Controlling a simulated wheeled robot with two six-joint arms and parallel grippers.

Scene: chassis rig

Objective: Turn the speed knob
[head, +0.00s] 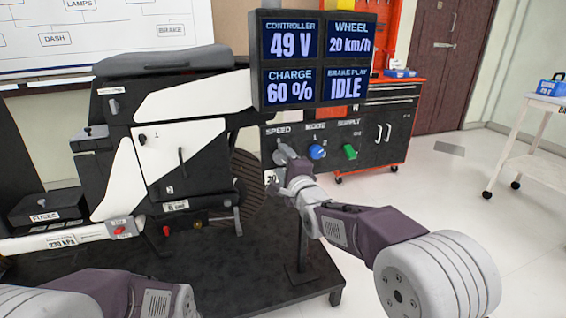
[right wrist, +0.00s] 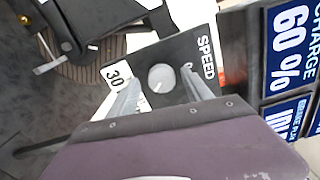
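The speed knob (right wrist: 160,76) is a round light-grey dial on a dark panel, between the labels SPEED and 30 in the right wrist view. A pale pointer mark shows faintly on it. My right gripper (right wrist: 161,84) is open, with one finger on either side of the knob and visible gaps. I cannot tell how deep the fingertips reach. In the head view my right gripper (head: 284,158) is at the panel below the SPEED label and mostly hides the knob. My left arm shows at the bottom left; its gripper is out of view.
The display (head: 313,60) above the panel reads 49 V, 20 km/h, 60 % and IDLE. A blue mode knob (head: 317,152) and green supply switch (head: 349,151) sit just right of my right gripper. The black-and-white chassis rig (head: 165,150) stands to the left.

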